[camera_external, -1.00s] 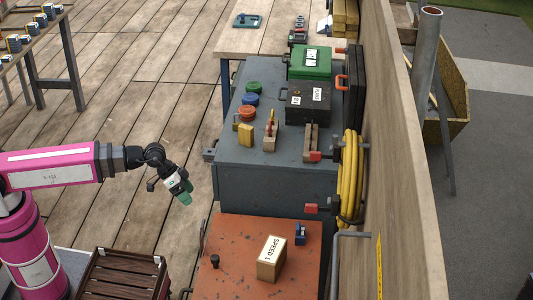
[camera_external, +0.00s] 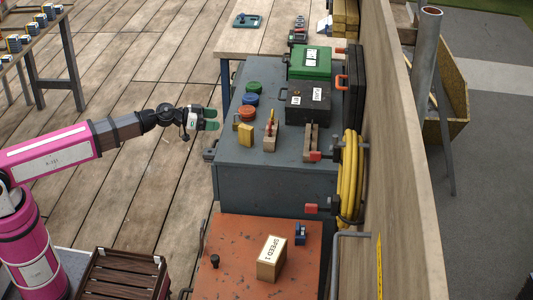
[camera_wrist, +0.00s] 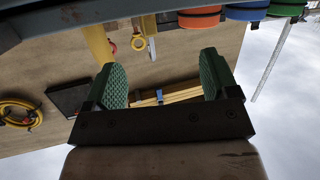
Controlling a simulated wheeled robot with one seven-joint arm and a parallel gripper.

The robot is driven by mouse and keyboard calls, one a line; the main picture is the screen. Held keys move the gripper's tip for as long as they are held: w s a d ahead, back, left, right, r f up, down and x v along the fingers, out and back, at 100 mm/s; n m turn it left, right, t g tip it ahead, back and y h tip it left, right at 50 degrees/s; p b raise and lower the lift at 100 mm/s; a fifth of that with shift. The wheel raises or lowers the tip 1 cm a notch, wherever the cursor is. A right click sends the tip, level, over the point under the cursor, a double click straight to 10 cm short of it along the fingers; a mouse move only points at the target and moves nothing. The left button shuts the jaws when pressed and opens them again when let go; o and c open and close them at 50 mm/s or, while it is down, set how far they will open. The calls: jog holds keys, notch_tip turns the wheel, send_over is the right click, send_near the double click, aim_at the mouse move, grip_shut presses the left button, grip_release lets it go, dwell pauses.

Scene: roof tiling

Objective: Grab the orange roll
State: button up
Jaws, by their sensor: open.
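The orange roll (camera_external: 247,112) lies on the grey chest (camera_external: 275,172), near its left edge, in front of a blue roll (camera_external: 250,100) and a green roll (camera_external: 253,88). In the wrist view the orange roll (camera_wrist: 199,17) shows at the top, with the blue roll (camera_wrist: 246,11) and green roll (camera_wrist: 287,8) to its right. My gripper (camera_external: 212,119) is open and empty, with green fingertips, just left of the chest edge and apart from the orange roll. In the wrist view my gripper (camera_wrist: 163,82) has its two fingers spread wide.
A yellow block (camera_external: 245,134) and a wooden-based tool (camera_external: 270,140) stand close to the orange roll. A black case (camera_external: 306,101) and a green case (camera_external: 310,62) stand behind to the right. A yellow hose (camera_external: 350,180) hangs on the wooden wall.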

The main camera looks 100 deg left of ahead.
jog(key=y, duration=0.2)
send_near(242, 110)
jog(key=x, duration=1)
jog(key=shift+w+a+f, duration=0.1)
jog(key=shift+a, duration=0.05)
jog(key=c, duration=0.7)
